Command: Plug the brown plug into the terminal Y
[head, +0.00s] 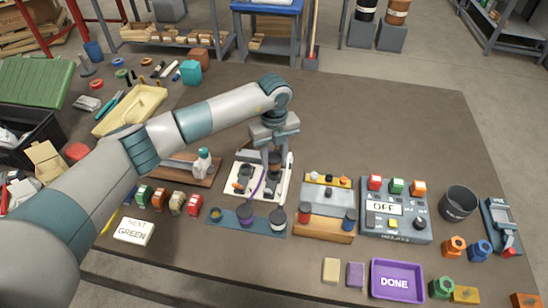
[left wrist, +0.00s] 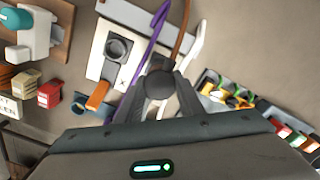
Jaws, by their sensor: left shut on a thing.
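My left gripper (head: 273,158) is shut on the brown plug (left wrist: 160,84), whose dark round body shows between the fingers in the left wrist view. A brown cable (left wrist: 183,32) runs up from it. The gripper is over the right part of the white terminal board (head: 243,188). One dark square socket (head: 246,171) is clear on the board's left side and also shows in the left wrist view (left wrist: 117,48). The terminal under the plug is hidden, so I cannot tell whether the plug touches it. My right gripper is not in view.
A blue rack (head: 231,225) in front holds a purple plug (head: 245,212) and a white-and-black plug (head: 278,219); its left place is empty. A purple cable (head: 258,186) and a white cable (head: 289,168) run beside the gripper.

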